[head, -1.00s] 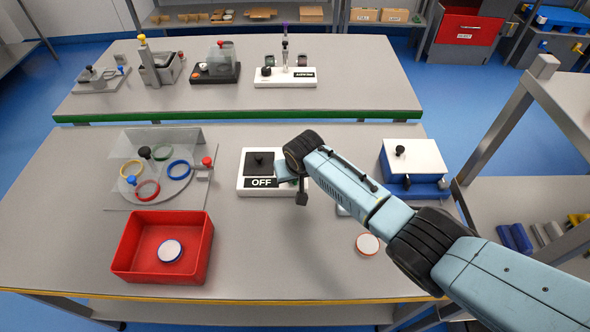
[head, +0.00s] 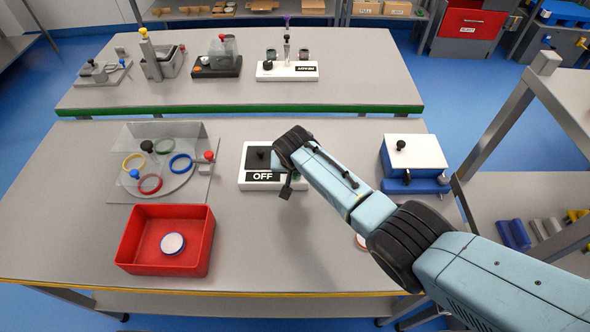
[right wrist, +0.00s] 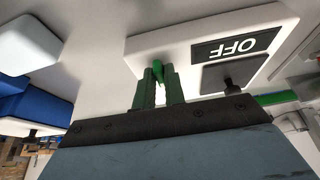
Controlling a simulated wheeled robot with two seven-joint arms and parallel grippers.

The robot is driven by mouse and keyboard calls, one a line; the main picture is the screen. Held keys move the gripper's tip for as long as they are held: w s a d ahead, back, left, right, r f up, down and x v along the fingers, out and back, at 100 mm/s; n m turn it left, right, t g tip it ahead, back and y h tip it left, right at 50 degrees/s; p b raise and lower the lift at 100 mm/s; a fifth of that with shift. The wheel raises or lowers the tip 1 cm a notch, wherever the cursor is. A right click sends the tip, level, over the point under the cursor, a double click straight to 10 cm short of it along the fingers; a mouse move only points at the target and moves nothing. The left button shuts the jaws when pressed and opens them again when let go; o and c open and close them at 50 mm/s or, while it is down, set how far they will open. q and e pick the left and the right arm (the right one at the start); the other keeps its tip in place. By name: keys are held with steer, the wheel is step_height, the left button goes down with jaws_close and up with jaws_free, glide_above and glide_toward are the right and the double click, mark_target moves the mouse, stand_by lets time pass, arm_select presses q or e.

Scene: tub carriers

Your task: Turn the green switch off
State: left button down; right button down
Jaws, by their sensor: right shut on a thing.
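The switch box is a white block (head: 246,182) with a black OFF label (head: 263,176) and a dark square plate with a black knob (head: 261,155), in the middle of the near table. In the right wrist view the white box (right wrist: 160,42) fills the top, its OFF label (right wrist: 238,46) upside down. My right gripper (right wrist: 158,84) is at the box, its fingers closed around the small green switch lever (right wrist: 158,69). In the head view my right arm hides most of the fingers and the lever. My left gripper is not in view.
A red bin (head: 126,248) with a white disc (head: 172,243) stands at the front left. A turntable with coloured rings (head: 165,190) is behind it. A blue box with a white lid (head: 416,151) stands to the right.

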steer(key=c, duration=1.5)
jaws_free()
steer(key=shift+r, duration=0.15)
steer(key=shift+s+r, duration=0.15)
steer(key=shift+r, duration=0.1)
steer(key=p+v, duration=0.3)
steer(key=v, duration=0.9)
steer(key=shift+s+r, duration=0.15)
steer(key=shift+r, duration=0.1)
